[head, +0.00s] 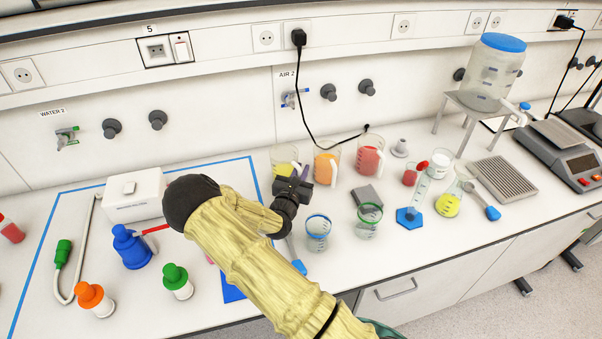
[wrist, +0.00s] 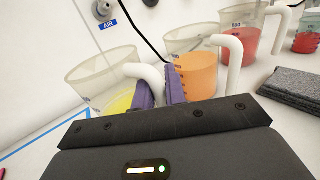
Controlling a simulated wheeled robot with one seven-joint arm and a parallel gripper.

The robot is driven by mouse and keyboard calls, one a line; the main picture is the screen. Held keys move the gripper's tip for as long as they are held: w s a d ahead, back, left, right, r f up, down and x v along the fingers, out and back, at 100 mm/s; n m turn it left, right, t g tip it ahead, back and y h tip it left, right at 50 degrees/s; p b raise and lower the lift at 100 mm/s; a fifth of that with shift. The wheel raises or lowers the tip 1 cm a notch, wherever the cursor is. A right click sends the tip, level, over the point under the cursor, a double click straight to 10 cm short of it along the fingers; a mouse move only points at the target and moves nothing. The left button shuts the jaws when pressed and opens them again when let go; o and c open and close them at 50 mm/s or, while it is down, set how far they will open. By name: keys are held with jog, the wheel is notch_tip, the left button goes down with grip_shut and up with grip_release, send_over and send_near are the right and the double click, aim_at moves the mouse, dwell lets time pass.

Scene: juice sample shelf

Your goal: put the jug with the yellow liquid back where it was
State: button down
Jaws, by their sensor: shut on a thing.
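The jug with yellow liquid (head: 284,155) is at the left end of a row of jugs at the back of the bench. In the wrist view, this clear jug (wrist: 92,78) is at the left, its lower part hidden by my gripper. My gripper (wrist: 161,90) has its purple fingers shut on the white handle of the yellow jug. In the head view my gripper (head: 304,174) is just right of this jug. The jug looks upright; I cannot tell whether its base touches the bench.
The orange jug (head: 326,167) stands close on the right, its side near my fingers in the wrist view (wrist: 196,76). The red jug (head: 370,159) is further right. A black cable hangs behind.

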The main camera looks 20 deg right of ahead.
jog(key=shift+f, duration=0.5)
jog(key=c, duration=1.4)
grip_release()
jog(key=shift+f, duration=0.15)
jog(key=shift+c, duration=0.2)
jog(key=b+v, duration=0.2)
jog(key=v, duration=1)
jog(key=shift+s, duration=0.1)
